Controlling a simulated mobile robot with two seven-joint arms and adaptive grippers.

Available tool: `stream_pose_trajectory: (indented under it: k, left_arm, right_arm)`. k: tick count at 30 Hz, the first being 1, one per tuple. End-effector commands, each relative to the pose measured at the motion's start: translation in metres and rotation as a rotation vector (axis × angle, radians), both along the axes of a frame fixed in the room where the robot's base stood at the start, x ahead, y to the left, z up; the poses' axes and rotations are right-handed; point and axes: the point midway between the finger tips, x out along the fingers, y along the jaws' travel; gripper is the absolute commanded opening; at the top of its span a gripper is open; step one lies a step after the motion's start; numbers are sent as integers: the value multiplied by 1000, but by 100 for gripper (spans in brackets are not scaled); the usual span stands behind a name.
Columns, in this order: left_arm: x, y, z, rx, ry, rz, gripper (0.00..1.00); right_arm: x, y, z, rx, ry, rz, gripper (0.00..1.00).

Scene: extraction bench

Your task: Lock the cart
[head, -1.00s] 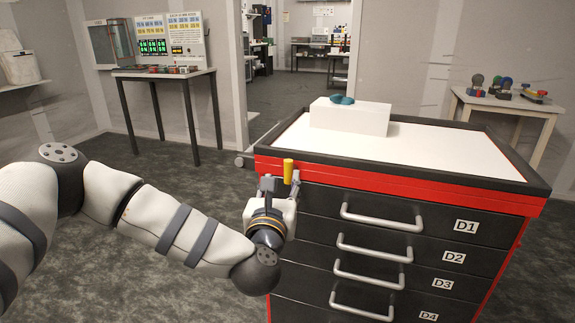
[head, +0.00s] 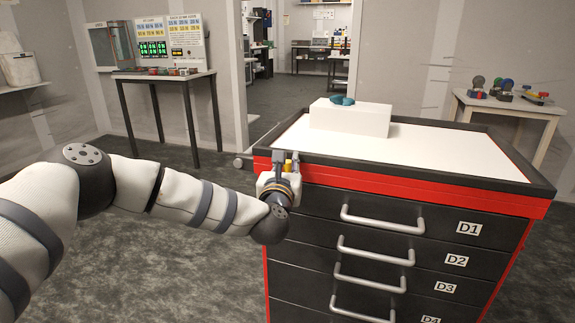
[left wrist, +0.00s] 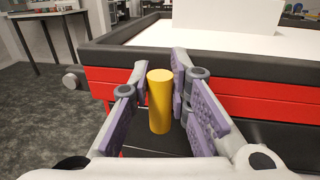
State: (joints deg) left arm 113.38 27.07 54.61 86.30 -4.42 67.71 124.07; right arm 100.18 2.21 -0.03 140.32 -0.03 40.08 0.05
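The cart is a black and red drawer cabinet (head: 400,192) with a white top, at the right in the head view. A yellow upright cylindrical handle (head: 288,165) is at its front left corner; it also shows in the left wrist view (left wrist: 160,105). My left gripper (head: 286,157) is at that corner. In the left wrist view its purple-padded fingers (left wrist: 160,75) are apart, one on each side of the yellow handle. A narrow gap seems to show beside it. The handle's lower end is hidden in the head view. My right gripper is not in view.
A white block (head: 350,118) with teal gloves (head: 342,100) on it stands on the cart top. Drawer handles (head: 382,222) stick out of the front. A grey round knob (left wrist: 70,82) juts from the cart's left side. Open floor (head: 150,260) lies to the left.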

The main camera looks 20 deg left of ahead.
Motion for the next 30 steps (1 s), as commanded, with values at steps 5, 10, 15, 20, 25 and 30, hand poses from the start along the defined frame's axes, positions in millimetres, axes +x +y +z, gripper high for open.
stream_pose_trajectory:
  k: [5, 10, 15, 20, 25, 30]
  left_arm:
    - [0, 0, -1, 4, 1, 0, 0]
    - [0, -1, -1, 38, 0, -1, 0]
    - [0, -5, -2, 133, -3, -1, 0]
    - [0, -9, -4, 269, -7, -1, 0]
    - [-1, -14, -6, 432, -11, -1, 0]
    - [-1, -18, -8, 593, -18, -1, 0]
  right_arm:
    - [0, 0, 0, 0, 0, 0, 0]
    - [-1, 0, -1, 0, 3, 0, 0]
    - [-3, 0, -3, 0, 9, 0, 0]
    - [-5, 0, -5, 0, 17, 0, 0]
    - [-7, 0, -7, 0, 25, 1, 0]
    - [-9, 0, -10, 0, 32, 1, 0]
